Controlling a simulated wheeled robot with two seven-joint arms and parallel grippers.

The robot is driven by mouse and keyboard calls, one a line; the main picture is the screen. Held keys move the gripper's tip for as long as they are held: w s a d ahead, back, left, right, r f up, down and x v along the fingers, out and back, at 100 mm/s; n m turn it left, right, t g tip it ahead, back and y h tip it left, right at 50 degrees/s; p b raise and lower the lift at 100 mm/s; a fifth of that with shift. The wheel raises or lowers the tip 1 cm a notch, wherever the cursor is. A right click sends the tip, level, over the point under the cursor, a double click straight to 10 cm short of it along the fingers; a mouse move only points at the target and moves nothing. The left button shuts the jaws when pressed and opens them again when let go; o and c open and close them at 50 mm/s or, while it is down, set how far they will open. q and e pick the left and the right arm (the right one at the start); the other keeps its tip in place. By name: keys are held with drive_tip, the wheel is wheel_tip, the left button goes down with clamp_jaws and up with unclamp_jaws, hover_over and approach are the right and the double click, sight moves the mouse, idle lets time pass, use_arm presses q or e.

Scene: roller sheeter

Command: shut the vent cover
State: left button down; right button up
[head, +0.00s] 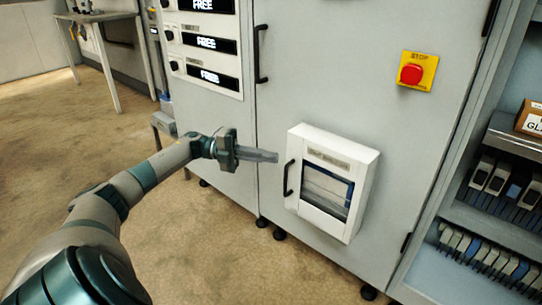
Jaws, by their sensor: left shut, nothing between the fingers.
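The vent cover (318,184) is a white framed box door with a dark-edged window and a label strip, on the lower front of the grey cabinet. It appears flush with its box, though I cannot tell whether it is fully shut. Its black handle (288,178) is on the left edge. My left gripper (276,157) is shut and empty, just left of the cover's upper left corner and pointing right at it. A small gap seems to separate the fingertips from the cover. My right gripper is not in view.
The grey cabinet (340,60) carries a red stop button (411,74) on a yellow plate and a long black door handle (261,54). Shelves with several modules (503,190) stand at the right. A table (105,17) stands at the back left. The floor at the left is open.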

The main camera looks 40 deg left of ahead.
use_arm(q)
drive_tip(key=w+v, duration=0.1)
drive_tip(key=v, duration=0.7)
drive_tip(key=shift+w+a, duration=0.25)
drive_tip(key=shift+a, duration=0.25)
drive_tip(key=shift+d+f, duration=0.1)
drive_tip(key=shift+f, duration=0.1)
